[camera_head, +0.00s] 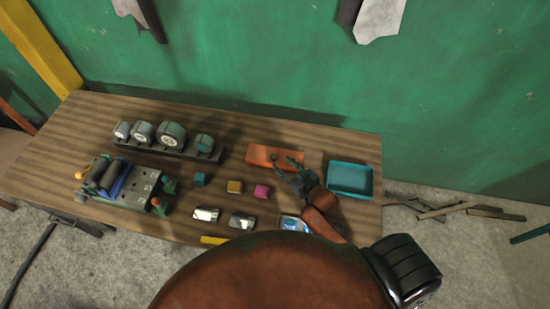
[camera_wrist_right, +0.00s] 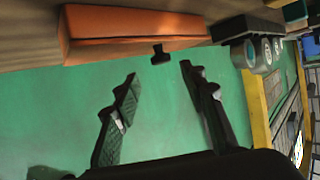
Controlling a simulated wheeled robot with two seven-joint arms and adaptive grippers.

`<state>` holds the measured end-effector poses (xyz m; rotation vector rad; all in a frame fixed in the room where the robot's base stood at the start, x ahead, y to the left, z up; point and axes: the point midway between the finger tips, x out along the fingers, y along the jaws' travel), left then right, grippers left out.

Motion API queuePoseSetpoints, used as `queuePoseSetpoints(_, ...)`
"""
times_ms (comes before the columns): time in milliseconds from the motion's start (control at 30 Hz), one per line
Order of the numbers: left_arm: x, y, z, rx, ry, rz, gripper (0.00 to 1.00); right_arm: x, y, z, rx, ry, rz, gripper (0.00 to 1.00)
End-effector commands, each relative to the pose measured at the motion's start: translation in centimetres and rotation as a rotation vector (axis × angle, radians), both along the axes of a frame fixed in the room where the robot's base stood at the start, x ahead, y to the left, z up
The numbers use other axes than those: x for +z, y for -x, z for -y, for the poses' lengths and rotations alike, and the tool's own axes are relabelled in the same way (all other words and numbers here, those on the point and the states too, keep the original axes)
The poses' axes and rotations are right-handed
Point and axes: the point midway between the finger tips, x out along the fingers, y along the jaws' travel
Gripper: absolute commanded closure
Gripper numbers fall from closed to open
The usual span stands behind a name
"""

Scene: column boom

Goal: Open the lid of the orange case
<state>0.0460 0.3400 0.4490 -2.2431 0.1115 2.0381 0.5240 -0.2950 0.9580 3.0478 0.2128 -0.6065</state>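The orange case (camera_head: 265,153) lies near the back edge of the wooden table, right of the middle, and looks shut. In the right wrist view the case (camera_wrist_right: 130,38) is at the top, with a small black T-shaped tab (camera_wrist_right: 161,54) sticking out from its edge. My right gripper (camera_head: 284,167) is at the right part of the case in the head view and partly hides it. In the wrist view my right gripper (camera_wrist_right: 159,73) is open and empty, its fingertips on either side of the tab but short of it. My left gripper is not in view.
A teal tray (camera_head: 350,178) stands to the right of my gripper. Small blocks (camera_head: 235,187) lie in front of the case. A dark rack with several round gauges (camera_head: 171,137) and a green device (camera_head: 125,185) stand to the left. A green wall (camera_head: 270,60) is behind the table.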

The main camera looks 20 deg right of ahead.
Motion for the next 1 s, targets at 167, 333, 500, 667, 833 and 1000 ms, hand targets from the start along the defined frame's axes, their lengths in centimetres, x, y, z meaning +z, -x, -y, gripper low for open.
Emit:
queuePoseSetpoints(167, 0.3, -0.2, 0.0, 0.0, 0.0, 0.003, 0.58, -0.9, -2.9, -0.6, 0.004, -0.001, 0.001, 0.61)
queuePoseSetpoints(333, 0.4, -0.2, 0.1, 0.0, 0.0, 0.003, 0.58, -1.9, -4.9, -0.9, 0.003, 0.0, 0.0, 0.61)
queuePoseSetpoints(500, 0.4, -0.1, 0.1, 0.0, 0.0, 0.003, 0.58, -2.3, -5.7, -0.9, 0.001, 0.0, 0.0, 0.61)
queuePoseSetpoints(667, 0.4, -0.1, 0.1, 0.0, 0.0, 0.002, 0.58, -2.3, -5.8, -0.9, 0.001, 0.0, 0.0, 0.61)
queuePoseSetpoints(833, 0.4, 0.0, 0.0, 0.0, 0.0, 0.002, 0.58, -2.3, -5.7, -0.8, 0.0, 0.0, 0.0, 0.66)
queuePoseSetpoints(1000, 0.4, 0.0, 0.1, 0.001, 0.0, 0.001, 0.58, -2.3, -5.7, -0.8, 0.0, 0.0, 0.0, 0.78)
